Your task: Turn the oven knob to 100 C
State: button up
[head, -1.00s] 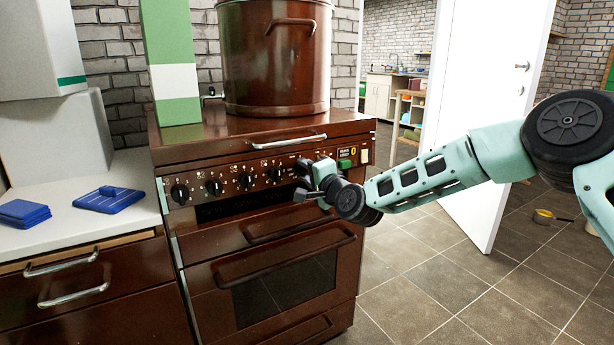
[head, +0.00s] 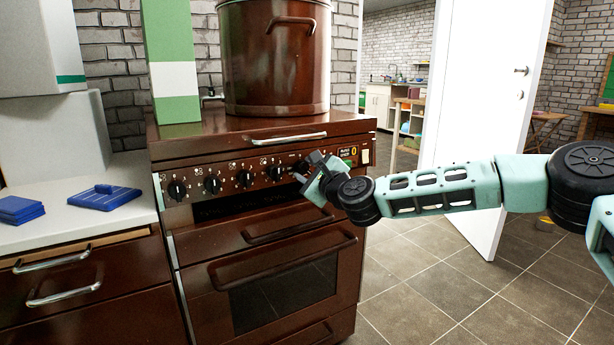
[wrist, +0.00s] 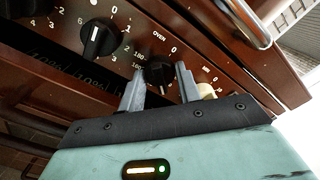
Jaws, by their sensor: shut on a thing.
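The brown oven (head: 265,270) stands against the brick wall with a row of black knobs along its front panel. In the wrist view the oven knob (wrist: 158,72) is a black dial under the printed word OVEN, with 0 above it and numbers such as 180 at its left. My gripper (wrist: 160,82) has a grey finger on each side of this knob and is shut on it. In the head view my gripper (head: 308,170) is at the right part of the panel and hides the oven knob.
Another black knob (wrist: 98,38) is to the left of the oven knob, and a cream knob (wrist: 206,90) is close at the right finger. A metal handle (head: 289,138) runs above the panel. A large brown pot (head: 275,60) stands on top.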

jog(key=shift+f+m+b, duration=0.1)
jog(key=shift+m+b, duration=0.45)
jog(key=shift+m, duration=1.05)
jog(key=o, duration=1)
jog(key=shift+s+d, duration=0.1)
jog(key=p+v, duration=0.2)
jog(key=v, duration=1.5)
jog(key=shift+p, duration=0.4)
